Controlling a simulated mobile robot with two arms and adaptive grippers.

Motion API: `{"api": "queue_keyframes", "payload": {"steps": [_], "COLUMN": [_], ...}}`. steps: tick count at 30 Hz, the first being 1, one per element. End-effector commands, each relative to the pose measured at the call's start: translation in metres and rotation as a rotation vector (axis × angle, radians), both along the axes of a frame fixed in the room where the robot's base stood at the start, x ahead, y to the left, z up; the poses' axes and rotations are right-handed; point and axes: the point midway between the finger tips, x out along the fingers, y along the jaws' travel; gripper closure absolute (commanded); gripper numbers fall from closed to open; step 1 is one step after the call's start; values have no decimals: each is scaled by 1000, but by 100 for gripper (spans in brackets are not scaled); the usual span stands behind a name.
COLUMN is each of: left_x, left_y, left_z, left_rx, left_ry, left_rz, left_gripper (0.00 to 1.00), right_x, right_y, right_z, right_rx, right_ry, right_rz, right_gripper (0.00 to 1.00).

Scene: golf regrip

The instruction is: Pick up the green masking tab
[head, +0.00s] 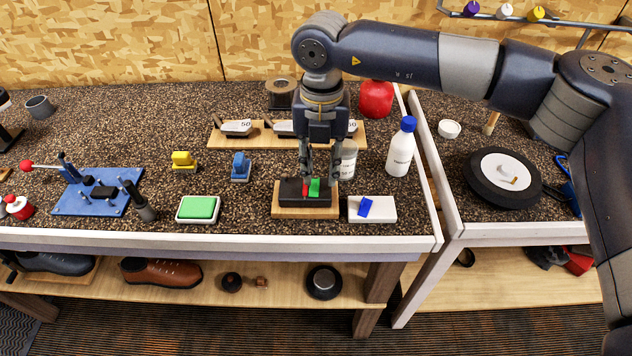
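The block sits on a small wooden board (305,212) near the bench's front edge. My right gripper (319,176) points straight down over the block, its fingers apart. Its fingertips are just above or around the top of the green tab; I cannot tell whether they touch it. My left gripper is not in view.
A white bottle (401,150) and a pale jar (347,160) stand close behind. A green pad (198,208) lies left. A wooden rack (255,140) with club heads is behind.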

Motion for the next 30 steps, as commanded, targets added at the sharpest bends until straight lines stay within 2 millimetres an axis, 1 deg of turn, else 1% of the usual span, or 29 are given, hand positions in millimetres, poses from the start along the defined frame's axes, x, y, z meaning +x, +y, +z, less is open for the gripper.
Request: {"api": "queue_keyframes", "payload": {"steps": [2, 6, 10, 13, 19, 20, 26, 30], "left_x": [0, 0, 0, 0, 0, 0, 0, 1], "left_y": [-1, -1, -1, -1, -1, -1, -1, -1], "left_z": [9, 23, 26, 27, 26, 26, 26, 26], "left_rx": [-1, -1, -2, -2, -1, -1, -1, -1], "left_ry": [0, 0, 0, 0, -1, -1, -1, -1], "left_rz": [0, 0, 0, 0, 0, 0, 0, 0], "left_gripper": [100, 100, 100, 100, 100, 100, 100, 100], "right_x": [3, 10, 10, 10, 10, 10, 10, 10], "right_y": [1, 4, 4, 3, 4, 4, 4, 4], "right_z": [-6, -26, -44, -49, -50, -50, -50, -50], "right_rx": [-1, -2, 0, 0, 1, 1, 1, 1], "right_ry": [2, 3, 2, 0, 0, 0, 0, 0], "right_rz": [0, 1, 1, 1, 1, 1, 1, 1], "right_gripper": [73, 73, 73, 73, 73, 80, 100, 100]}}
